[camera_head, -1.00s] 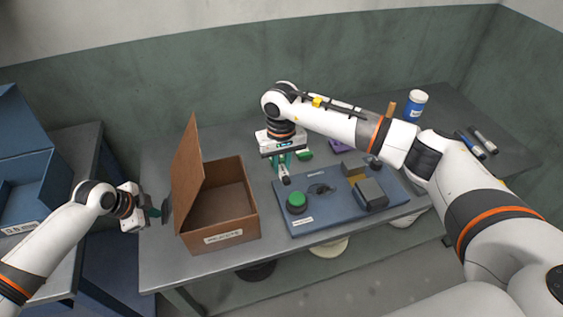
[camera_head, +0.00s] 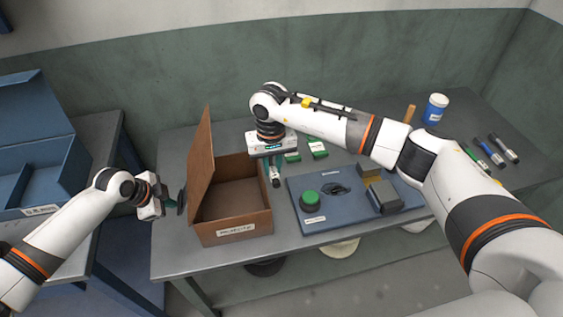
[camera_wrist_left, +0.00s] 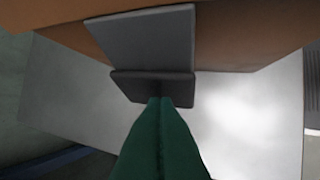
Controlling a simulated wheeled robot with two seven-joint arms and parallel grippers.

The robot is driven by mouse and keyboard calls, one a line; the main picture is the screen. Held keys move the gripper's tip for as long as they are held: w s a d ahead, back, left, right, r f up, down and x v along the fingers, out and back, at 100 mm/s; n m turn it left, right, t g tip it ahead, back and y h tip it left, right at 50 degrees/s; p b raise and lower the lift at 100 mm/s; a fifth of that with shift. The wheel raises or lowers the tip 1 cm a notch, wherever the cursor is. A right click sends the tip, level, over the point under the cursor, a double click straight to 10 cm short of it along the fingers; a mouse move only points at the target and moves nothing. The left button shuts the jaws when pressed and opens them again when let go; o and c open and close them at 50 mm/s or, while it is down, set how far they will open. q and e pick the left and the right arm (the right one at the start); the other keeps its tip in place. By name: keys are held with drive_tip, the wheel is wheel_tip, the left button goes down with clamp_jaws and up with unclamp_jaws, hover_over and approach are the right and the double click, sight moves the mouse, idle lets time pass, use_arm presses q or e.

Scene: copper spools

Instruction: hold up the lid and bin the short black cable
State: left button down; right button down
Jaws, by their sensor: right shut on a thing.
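The brown box (camera_head: 254,224) stands open on the grey table, its lid (camera_head: 200,165) upright at its left side. My left gripper (camera_head: 174,203) is outside the lid, at a dark tab (camera_head: 182,201) on it. In the left wrist view my green fingers (camera_wrist_left: 160,105) are together at the dark tab (camera_wrist_left: 125,84), seemingly closed on it; the contact is partly hidden. My right gripper (camera_head: 274,174) is shut on a small dark piece with a pale part, which looks like the short black cable (camera_head: 275,183). It is just right of the box, beside the tray.
A blue tray (camera_head: 318,222) right of the box holds a green button (camera_head: 310,197), a black coil (camera_head: 337,188) and blocks (camera_head: 384,197). Green-and-white pieces (camera_head: 317,148) lie behind. A blue jar (camera_head: 435,109) and several stick-like items (camera_head: 488,152) are at the right. A blue open bin (camera_head: 72,180) stands at the left.

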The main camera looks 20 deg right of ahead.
drive_tip(key=a, duration=0.7)
idle(0.4)
drive_tip(key=shift+w, duration=0.1)
drive_tip(key=c, duration=0.7)
unclamp_jaws()
drive_tip(key=shift+s+d+r, duration=0.1)
drive_tip(key=shift+d+r, duration=0.4)
drive_tip(key=shift+d, duration=1.65)
drive_tip(key=shift+s+d+r, duration=0.1)
drive_tip(key=shift+d+r, duration=0.4)
drive_tip(key=shift+d, duration=1.7)
drive_tip(key=shift+d+r, duration=0.5)
drive_tip(key=shift+d, duration=1.65)
